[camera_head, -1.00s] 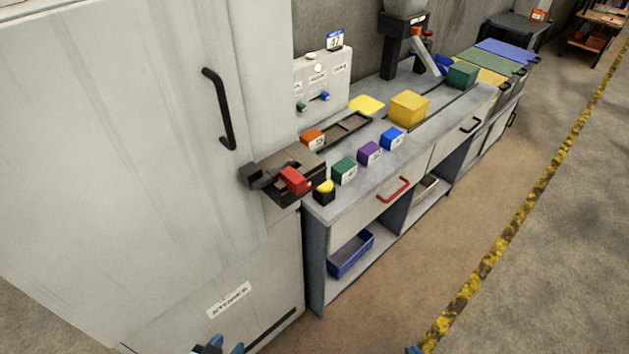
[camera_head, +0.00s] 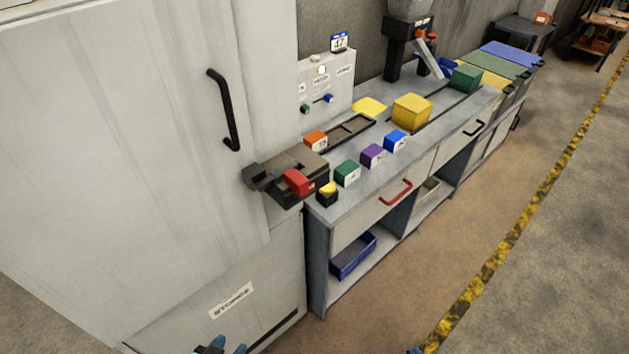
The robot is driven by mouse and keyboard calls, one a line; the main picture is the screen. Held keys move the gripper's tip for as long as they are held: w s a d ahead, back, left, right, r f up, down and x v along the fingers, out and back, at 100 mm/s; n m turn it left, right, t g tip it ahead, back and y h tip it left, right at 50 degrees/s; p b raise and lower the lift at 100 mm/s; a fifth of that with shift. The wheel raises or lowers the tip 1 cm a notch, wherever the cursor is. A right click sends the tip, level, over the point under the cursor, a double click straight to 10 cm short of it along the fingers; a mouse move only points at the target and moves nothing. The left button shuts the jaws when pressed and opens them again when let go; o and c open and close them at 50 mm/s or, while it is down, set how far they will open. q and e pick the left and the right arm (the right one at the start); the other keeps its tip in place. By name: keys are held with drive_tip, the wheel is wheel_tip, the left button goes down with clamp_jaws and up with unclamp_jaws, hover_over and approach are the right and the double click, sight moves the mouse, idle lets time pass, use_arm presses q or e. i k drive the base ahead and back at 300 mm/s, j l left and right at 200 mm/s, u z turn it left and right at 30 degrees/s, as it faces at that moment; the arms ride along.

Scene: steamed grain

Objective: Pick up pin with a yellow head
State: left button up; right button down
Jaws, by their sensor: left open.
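A small black piece with a yellow top (camera_head: 327,194) stands at the near left corner of the workbench; it matches the pin with a yellow head, though its shape is too small to be sure of. My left gripper (camera_head: 221,348) shows only its blue-tipped fingers at the bottom edge, open and empty, well below and in front of the bench. A small blue bit at the bottom edge may be my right gripper (camera_head: 415,351); its jaws are not visible.
A dark vise-like device with a red block (camera_head: 297,182) sits close beside the yellow-topped piece. Green (camera_head: 347,173), purple (camera_head: 372,155) and blue (camera_head: 395,140) blocks line the bench. A tall storage cabinet (camera_head: 130,170) stands at left. The floor at right (camera_head: 430,260) is clear.

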sight(329, 187)
drive_tip(key=i+l+u, duration=0.1)
drive_tip(key=u, duration=0.4)
drive_tip(key=l+u, duration=0.3)
drive_tip(key=u, duration=0.15)
drive_tip(key=l+u, duration=0.2)
drive_tip(key=u, duration=0.3)
drive_tip(key=l+u, duration=0.25)
drive_tip(key=l, duration=0.25)
drive_tip(key=k+l+u, duration=0.25)
drive_tip(key=l, duration=0.25)
drive_tip(key=i+l, duration=0.05)
